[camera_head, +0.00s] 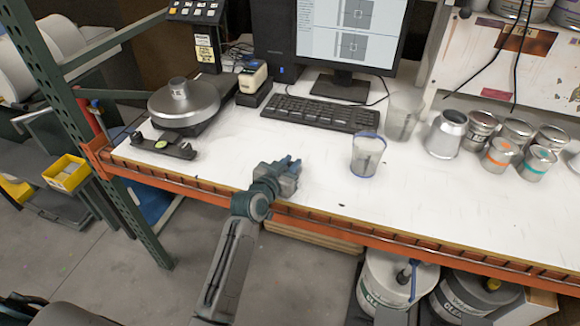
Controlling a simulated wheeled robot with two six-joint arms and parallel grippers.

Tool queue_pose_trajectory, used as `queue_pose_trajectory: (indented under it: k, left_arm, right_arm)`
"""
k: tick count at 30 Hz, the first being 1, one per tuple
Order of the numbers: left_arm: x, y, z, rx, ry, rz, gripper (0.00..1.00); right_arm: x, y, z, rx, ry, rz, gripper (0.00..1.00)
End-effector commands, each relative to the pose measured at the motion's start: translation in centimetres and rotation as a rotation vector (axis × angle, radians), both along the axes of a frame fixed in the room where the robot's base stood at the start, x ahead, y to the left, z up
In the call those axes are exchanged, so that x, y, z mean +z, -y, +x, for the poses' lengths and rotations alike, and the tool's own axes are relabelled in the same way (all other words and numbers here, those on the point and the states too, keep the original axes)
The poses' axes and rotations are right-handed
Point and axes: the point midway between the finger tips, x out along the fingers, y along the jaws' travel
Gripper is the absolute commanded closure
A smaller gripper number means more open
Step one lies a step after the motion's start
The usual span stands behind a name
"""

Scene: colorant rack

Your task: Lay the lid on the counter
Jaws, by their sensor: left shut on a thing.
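My left gripper (291,166) is over the front part of the white counter (310,190), left of a clear cup with a blue rim (366,157). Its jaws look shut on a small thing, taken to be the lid. The lid's outline is hidden by the gripper or too small to make out. A gap of bare counter lies between the gripper and the cup. My right gripper is not in view.
A keyboard (320,113) and monitor stand behind. A clear cup (403,114), a silver can (445,134) and several small tins (499,155) stand right. A round scale (184,103) and black tool (163,145) are left. Bare counter lies around the gripper and front right.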

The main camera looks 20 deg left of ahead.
Motion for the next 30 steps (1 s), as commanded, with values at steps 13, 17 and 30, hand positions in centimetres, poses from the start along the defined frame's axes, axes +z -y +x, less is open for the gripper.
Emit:
queue_pose_trajectory:
  k: [13,17,30]
  left_arm:
    - [-0.3,0.0,0.0,0.000,0.000,0.000,0.60]
    - [-0.3,0.0,0.0,0.000,0.000,0.000,0.60]
    - [0.5,-1.2,-5.0,0.000,0.001,0.002,0.60]
  right_arm:
    - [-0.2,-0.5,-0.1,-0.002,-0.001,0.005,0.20]
    - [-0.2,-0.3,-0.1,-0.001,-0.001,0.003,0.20]
    - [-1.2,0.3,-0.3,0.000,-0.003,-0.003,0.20]
